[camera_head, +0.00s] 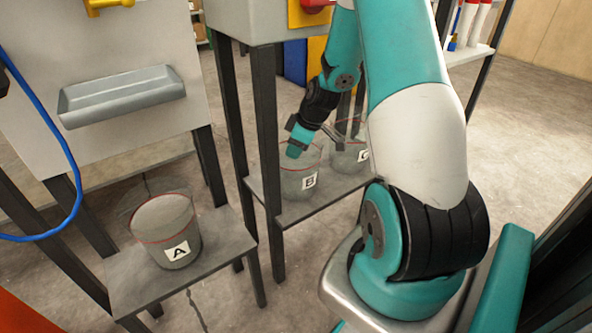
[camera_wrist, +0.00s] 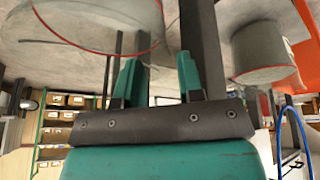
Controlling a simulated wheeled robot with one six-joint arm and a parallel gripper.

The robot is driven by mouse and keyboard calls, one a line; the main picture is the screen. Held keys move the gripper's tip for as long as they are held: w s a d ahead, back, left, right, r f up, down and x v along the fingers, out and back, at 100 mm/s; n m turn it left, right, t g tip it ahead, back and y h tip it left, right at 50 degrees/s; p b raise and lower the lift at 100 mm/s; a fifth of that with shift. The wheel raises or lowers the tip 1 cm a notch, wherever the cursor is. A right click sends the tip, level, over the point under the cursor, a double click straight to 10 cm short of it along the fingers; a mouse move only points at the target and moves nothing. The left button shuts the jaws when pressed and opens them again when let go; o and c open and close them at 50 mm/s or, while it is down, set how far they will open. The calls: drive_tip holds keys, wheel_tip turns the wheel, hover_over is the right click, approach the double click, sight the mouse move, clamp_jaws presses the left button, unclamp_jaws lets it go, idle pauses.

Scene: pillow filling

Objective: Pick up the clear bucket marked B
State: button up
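The clear bucket marked B (camera_head: 299,182) has a red rim and stands upright on a small grey shelf. My gripper (camera_head: 316,145) is at its rim, pointing down from above. In the wrist view, my gripper's two teal fingers (camera_wrist: 159,75) are spread apart with nothing held between them. A red-rimmed clear bucket at the upper left of that view (camera_wrist: 95,22) is probably B; its label is not visible there. I cannot tell whether a finger touches the rim.
Bucket A (camera_head: 167,230) stands on a separate shelf (camera_head: 150,295) at left. Bucket C (camera_head: 350,157) is close beside B, partly hidden by my arm. Dark posts (camera_head: 268,140) and a grey machine box (camera_head: 255,18) border B's shelf. A blue hose (camera_head: 72,170) hangs at left.

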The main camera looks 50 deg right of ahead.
sight(290, 168)
drive_tip(key=b+x, duration=0.1)
drive_tip(key=x, duration=0.4)
drive_tip(key=shift+f, duration=0.2)
drive_tip(key=shift+c, duration=0.3)
drive_tip(key=shift+s, duration=0.1)
clamp_jaws()
idle(0.8)
